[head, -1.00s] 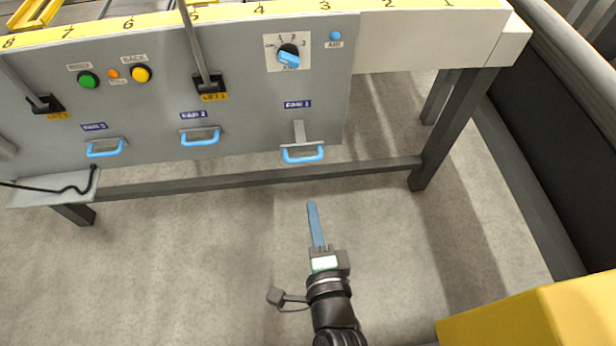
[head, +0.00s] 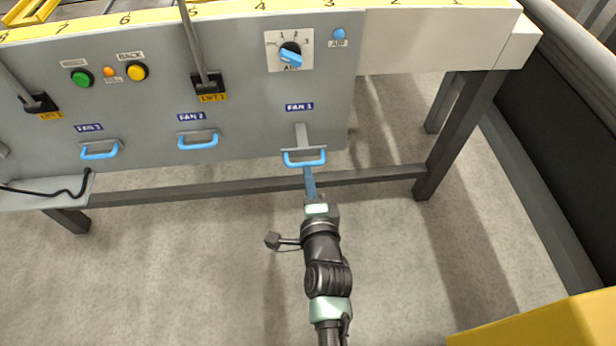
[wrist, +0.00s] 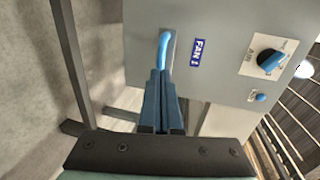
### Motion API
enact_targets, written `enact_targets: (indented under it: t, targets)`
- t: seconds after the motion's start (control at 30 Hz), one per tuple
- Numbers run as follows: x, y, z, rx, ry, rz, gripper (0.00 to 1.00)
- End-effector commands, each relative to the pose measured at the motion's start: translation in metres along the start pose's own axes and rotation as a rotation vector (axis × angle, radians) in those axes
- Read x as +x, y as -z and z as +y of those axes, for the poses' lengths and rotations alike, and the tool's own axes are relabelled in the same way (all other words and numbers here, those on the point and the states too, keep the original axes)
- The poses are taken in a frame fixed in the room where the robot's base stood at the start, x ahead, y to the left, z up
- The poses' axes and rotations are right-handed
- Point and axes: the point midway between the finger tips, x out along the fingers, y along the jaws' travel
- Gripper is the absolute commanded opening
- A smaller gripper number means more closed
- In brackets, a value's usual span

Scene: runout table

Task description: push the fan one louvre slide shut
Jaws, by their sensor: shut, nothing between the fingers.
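The fan 1 louvre slide has a blue handle (head: 304,158) on a grey plate at the lower edge of the grey panel. Its metal strip (head: 301,134) shows above the handle, below the FAN 1 label (head: 299,107). My gripper (head: 308,170) is shut and empty, its blue fingers just below the handle. In the wrist view my closed fingertips (wrist: 161,75) reach the lower end of the blue handle (wrist: 165,48). I cannot tell whether they touch it.
The fan 2 handle (head: 198,141) and fan 3 handle (head: 100,149) are to the left, with no strip showing above them. Lift levers (head: 208,80) and a rotary knob (head: 290,55) are higher up. A table crossbar (head: 380,177) runs behind the fingers. A yellow block (head: 540,325) stands lower right.

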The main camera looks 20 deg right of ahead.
Motion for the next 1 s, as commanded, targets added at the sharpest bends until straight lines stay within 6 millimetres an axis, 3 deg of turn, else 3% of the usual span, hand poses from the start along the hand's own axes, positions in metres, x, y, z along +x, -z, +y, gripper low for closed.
enact_targets:
  t: [0.13, 0.57, 1.0]
  targets:
    - [0.009, 0.000, 0.001, -0.001, -0.001, 0.000, 0.00]
    - [0.013, 0.000, -0.001, -0.001, 0.000, 0.000, 0.00]
    - [0.083, 0.002, -0.015, -0.002, 0.001, 0.000, 0.00]
